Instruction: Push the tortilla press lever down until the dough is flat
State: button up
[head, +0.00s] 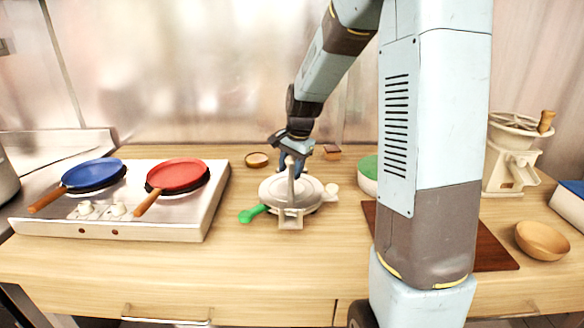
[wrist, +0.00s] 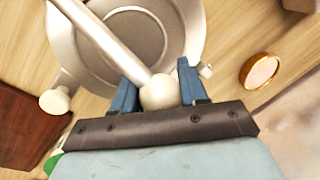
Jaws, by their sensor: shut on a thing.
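The tortilla press (head: 308,193) is a round, cream metal press on the counter. Its round upper plate lies roughly level over the base, and I see no dough. Its lever (head: 291,184) shows as a pale rod standing up in the head view. In the wrist view the lever (wrist: 110,36) runs from the upper left to a round ball knob (wrist: 160,93). My gripper (head: 292,161) is over the far side of the press. In the wrist view my gripper (wrist: 158,88) has its blue fingers on either side of the knob, shut on it.
A green-handled tool (head: 253,214) lies at the press's left. The stove (head: 200,222) with a blue pan (head: 94,173) and a red pan (head: 178,175) stands left. A green-topped bowl (head: 367,184) and a brown board (head: 495,253) are right. The counter in front is clear.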

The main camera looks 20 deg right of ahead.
grip_shut()
jog(key=shift+s+a+r, duration=0.1)
jog(key=shift+r, duration=0.3)
jog(key=o, duration=1)
grip_release()
jog(key=shift+o, duration=0.2)
